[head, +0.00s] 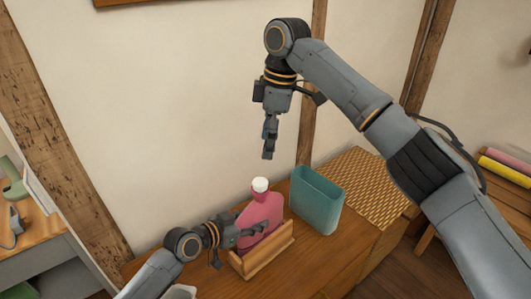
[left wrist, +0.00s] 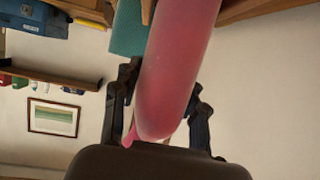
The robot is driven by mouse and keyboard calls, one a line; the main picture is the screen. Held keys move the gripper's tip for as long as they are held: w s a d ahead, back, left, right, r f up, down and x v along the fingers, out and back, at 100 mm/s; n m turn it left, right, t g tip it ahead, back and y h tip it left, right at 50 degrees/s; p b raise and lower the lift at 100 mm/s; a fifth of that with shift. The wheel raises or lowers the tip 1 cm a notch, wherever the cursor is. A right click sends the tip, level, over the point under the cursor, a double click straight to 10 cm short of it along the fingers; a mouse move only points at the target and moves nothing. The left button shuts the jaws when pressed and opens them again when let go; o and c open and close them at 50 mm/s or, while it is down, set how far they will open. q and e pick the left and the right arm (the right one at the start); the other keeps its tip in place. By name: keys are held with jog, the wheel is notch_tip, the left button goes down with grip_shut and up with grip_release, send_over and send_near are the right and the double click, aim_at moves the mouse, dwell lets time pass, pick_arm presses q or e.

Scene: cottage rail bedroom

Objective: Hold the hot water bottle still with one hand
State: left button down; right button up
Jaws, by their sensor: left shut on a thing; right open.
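The pink hot water bottle (head: 264,213) with a white cap (head: 260,185) stands upright in a wooden holder (head: 270,256) on the cabinet top. My left gripper (head: 254,231) reaches in from the left and is shut on the bottle's side. In the left wrist view the bottle (left wrist: 178,70) lies between the two dark fingers of my left gripper (left wrist: 160,115). My right gripper (head: 268,153) hangs above and behind the bottle, pointing down, open and empty, apart from the cap.
A teal open container (head: 316,202) stands just right of the holder. A woven mat (head: 370,187) lies farther right. The wooden top (head: 345,245) is clear in front of the container. Timber posts and a pale wall are behind. A desk (head: 38,232) is at far left.

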dwell(0.3)
pick_arm(q)
jog(key=c, duration=0.7)
grip_release()
jog(key=shift+o, duration=0.2)
jog(key=v, duration=1.2)
